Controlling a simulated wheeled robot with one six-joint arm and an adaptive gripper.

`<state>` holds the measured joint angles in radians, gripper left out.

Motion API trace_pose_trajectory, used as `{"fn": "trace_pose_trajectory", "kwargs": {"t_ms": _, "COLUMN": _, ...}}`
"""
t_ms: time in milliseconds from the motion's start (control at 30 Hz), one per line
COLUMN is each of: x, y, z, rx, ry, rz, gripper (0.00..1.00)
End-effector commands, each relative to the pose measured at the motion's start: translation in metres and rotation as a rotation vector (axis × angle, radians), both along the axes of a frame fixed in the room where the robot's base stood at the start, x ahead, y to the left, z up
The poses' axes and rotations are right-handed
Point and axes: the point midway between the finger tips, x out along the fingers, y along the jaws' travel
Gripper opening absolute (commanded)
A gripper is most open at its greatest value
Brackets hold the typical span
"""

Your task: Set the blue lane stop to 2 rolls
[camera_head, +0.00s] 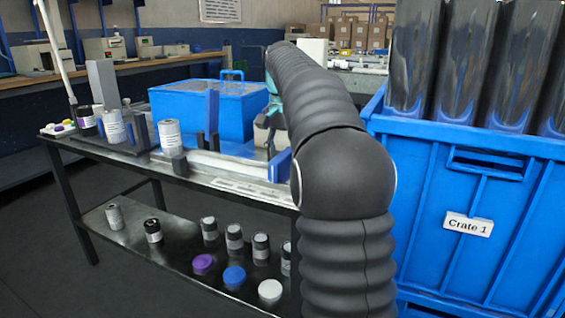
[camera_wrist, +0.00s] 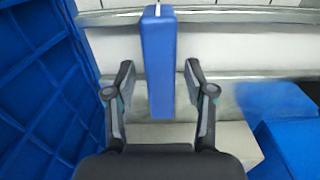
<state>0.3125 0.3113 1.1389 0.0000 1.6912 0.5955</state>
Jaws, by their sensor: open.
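The blue lane stop (camera_wrist: 161,65) is an upright-looking blue block with a thin white line at its far end. In the wrist view it lies between the two fingers of my open gripper (camera_wrist: 159,75), with a gap on each side. It also shows in the head view as a blue plate (camera_head: 280,166) at the right end of the white lane. A pale strip with marks (camera_head: 240,188) runs along the bench's front edge. I cannot read which mark the stop is at. My arm hides part of my gripper in the head view.
A blue crate labelled Crate 1 (camera_head: 455,185) stands close to the right of the bench, holding dark rolls (camera_head: 480,70). A blue bin (camera_head: 195,110) sits behind the lane. Labelled rolls (camera_head: 170,136) stand to the left. Rolls and coloured caps (camera_head: 234,275) are on the lower shelf (camera_head: 185,220).

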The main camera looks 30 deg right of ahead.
Motion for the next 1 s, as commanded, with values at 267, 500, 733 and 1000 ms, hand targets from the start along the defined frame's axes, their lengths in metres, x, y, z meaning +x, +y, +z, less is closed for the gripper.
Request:
{"fn": "trace_pose_trajectory", "kwargs": {"t_ms": 267, "x": 0.0, "y": 0.0, "z": -0.006, "rx": 0.0, "ry": 0.0, "rz": 0.0, "gripper": 0.54}}
{"fn": "trace_pose_trajectory", "kwargs": {"t_ms": 500, "x": 0.0, "y": 0.0, "z": -0.005, "rx": 0.0, "ry": 0.0, "rz": 0.0, "gripper": 0.22}}
{"fn": "trace_pose_trajectory", "kwargs": {"t_ms": 733, "x": -0.001, "y": 0.0, "z": -0.006, "rx": 0.0, "ry": 0.001, "rz": -0.001, "gripper": 0.0}}
{"fn": "trace_pose_trajectory", "kwargs": {"t_ms": 1000, "x": 0.015, "y": 0.026, "z": 0.001, "rx": -0.001, "ry": 0.001, "rz": 0.012, "gripper": 0.0}}
